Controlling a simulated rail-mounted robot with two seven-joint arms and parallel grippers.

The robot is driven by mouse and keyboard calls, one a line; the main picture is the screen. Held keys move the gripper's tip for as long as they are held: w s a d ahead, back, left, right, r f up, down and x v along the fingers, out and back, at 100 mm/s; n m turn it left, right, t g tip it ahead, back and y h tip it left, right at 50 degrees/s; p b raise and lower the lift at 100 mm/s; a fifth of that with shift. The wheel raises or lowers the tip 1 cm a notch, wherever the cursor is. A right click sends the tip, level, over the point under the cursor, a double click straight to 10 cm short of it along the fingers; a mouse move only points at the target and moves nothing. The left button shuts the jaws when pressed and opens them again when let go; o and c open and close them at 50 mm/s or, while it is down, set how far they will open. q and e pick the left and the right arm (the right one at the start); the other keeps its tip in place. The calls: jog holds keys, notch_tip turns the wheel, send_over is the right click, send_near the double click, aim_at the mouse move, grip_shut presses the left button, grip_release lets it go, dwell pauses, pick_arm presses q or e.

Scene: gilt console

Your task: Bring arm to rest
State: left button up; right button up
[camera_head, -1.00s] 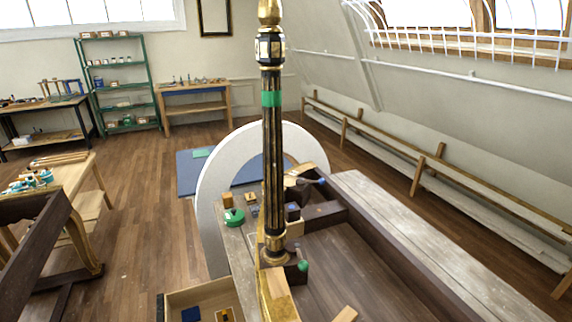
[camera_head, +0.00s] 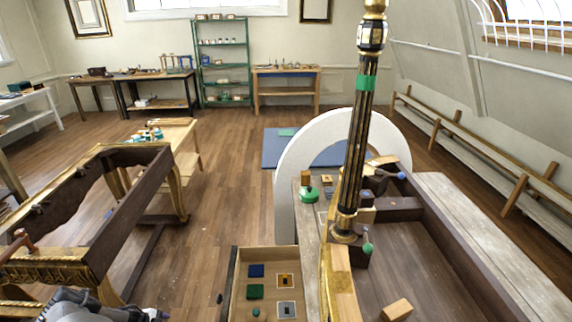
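Part of my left arm, grey and black, shows at the bottom left edge of the head view. Its dark end, which may be the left gripper (camera_head: 154,314), is cut off by the lower edge. I cannot make out its fingers, or whether it holds anything. My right arm and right gripper are out of view.
A gilt, carved frame (camera_head: 160,160) stands at left. A shallow tray (camera_head: 238,270) holds coloured squares at bottom centre. Open floor (camera_head: 228,190) lies between.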

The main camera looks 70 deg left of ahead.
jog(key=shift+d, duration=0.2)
pick_arm(q)
jog(key=w+d+g+y, duration=0.1)
jog(key=w+d+g, duration=0.2)
jog(key=d, duration=0.3)
jog(key=w+d+m+g+y, duration=0.1)
jog(key=w+d+g, duration=0.1)
jog(key=d, duration=0.4)
jog(key=w+d+g+y, duration=0.1)
jog(key=w+d+g, duration=0.2)
jog(key=d, duration=0.3)
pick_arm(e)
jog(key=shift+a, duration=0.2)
pick_arm(q)
jog(key=w+d+r+n+t+h, duration=0.1)
jog(key=w+d+r+t+h, duration=0.1)
jog(key=w+d+r, duration=0.55)
jog(key=w+d+r+n+t+h, duration=0.1)
jog(key=w+d+r+t, duration=0.1)
jog(key=w+d+r, duration=0.55)
jog(key=w+d+r+n+t+h, duration=0.2)
jog(key=w+d+r, duration=0.2)
jog(key=d+r, duration=0.65)
notch_tip(320, 180, up, 23)
jog(key=d+p, duration=0.2)
jog(key=p, duration=2.4)
jog(key=shift+m, duration=0.3)
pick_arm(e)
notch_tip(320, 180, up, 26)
